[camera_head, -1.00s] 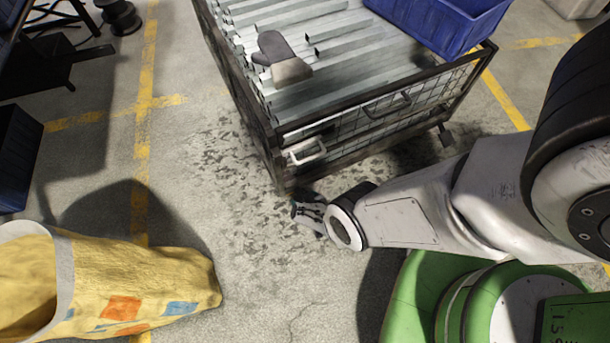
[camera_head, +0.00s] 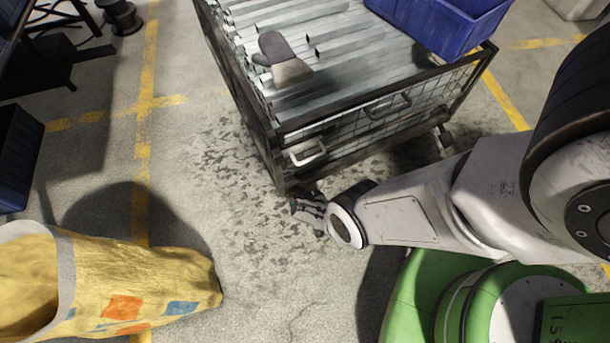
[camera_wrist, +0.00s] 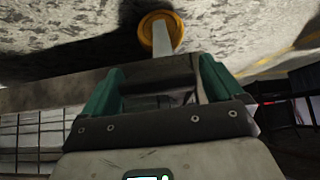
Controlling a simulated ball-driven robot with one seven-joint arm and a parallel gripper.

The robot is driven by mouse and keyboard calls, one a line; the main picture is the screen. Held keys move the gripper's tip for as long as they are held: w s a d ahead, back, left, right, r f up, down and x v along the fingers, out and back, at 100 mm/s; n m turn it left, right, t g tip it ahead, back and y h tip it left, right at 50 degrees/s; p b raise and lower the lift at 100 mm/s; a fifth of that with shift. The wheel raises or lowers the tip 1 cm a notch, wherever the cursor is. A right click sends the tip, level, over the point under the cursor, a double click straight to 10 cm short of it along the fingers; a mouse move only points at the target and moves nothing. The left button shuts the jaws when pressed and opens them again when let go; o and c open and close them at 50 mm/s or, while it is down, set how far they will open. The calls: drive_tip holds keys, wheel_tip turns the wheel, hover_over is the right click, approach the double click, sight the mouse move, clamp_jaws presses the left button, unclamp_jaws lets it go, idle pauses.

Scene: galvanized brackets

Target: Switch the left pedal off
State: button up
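The wheeled mesh cage (camera_head: 345,150) of galvanized brackets (camera_head: 335,60) stands in the head view. My gripper (camera_head: 308,214) is low beside its near corner. In the wrist view my gripper (camera_wrist: 158,80) has its two green fingers spread apart. A dark block (camera_wrist: 158,75) shows between them; I cannot tell whether they touch it. Just beyond is a yellow-orange wheel (camera_wrist: 148,30) with a pale strip (camera_wrist: 162,38) in front of it. I cannot tell which part is the left pedal. In the head view the pedal is hidden or too small to make out.
A yellow sack (camera_head: 140,275) lies at the lower left. A blue bin (camera_head: 440,25) and a grey glove (camera_head: 285,62) rest on the brackets. Another dark blue bin (camera_head: 15,155) is at the left edge. The concrete floor between sack and cage is clear.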

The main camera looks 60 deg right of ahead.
drive_tip(key=p+v, duration=1)
drive_tip(key=shift+s+r, duration=0.25)
drive_tip(key=shift+a, duration=0.15)
idle(0.5)
drive_tip(key=w+a+r+n+y+p, duration=0.25)
drive_tip(key=w+r, duration=0.25)
drive_tip(key=r, duration=0.3)
drive_tip(key=w+a+r+n+y+p, duration=0.2)
drive_tip(key=w+r+n+y, duration=0.15)
drive_tip(key=r, duration=0.35)
drive_tip(key=s+a+r+g+p, duration=0.1)
drive_tip(key=s+r, duration=0.3)
drive_tip(key=r, duration=0.6)
drive_tip(key=s+r+n+g+p, duration=0.1)
drive_tip(key=s+r, duration=0.3)
drive_tip(key=r, duration=0.6)
drive_tip(key=s+a+r+g+h+p, duration=0.1)
drive_tip(key=s+r+g+p, duration=0.1)
drive_tip(key=r, duration=0.8)
drive_tip(key=shift+s+a+r+g, duration=0.3)
drive_tip(key=shift+s+g, duration=0.2)
drive_tip(key=shift+s, duration=0.6)
